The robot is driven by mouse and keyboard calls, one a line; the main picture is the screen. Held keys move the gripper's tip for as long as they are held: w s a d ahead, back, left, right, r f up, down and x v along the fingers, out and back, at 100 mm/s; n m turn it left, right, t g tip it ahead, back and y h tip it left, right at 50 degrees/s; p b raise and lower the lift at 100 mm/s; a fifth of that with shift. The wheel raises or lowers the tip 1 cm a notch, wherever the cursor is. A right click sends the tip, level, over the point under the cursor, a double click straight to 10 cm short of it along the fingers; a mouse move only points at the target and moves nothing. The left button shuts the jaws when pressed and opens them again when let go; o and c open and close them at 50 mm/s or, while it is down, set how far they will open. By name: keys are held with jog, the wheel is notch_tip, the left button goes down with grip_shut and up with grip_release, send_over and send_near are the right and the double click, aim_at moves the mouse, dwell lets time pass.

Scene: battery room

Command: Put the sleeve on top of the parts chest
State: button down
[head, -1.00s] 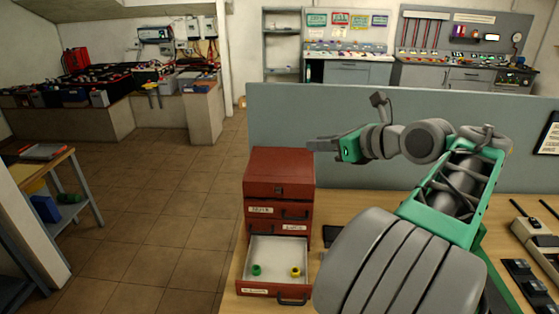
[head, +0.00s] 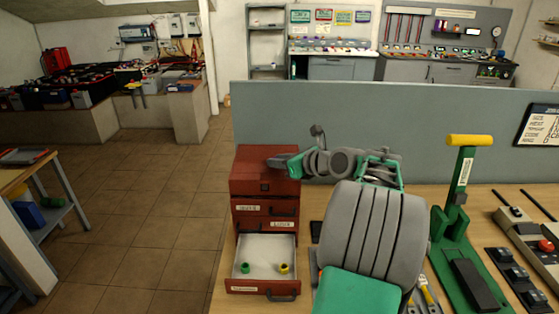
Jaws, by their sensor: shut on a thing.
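The red parts chest (head: 262,180) stands on the left end of the wooden bench, with labelled drawers. Its bottom drawer (head: 250,250) is pulled out, and a green ring-shaped piece (head: 244,268) and a yellow one (head: 284,268) lie in it, apart. My gripper (head: 274,161) is over the chest's top, near its right half, pointing left. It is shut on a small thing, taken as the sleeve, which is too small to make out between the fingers. I cannot tell the gap between the fingertips and the chest top.
A grey partition (head: 420,130) stands behind the bench. A green lever tool with a yellow handle (head: 469,141) and a control box with a red button (head: 545,246) are at the right. The floor left of the bench is clear.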

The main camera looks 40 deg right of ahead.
jog(key=shift+f, duration=0.1)
jog(key=c, duration=1.2)
grip_release()
jog(key=shift+c, duration=0.2)
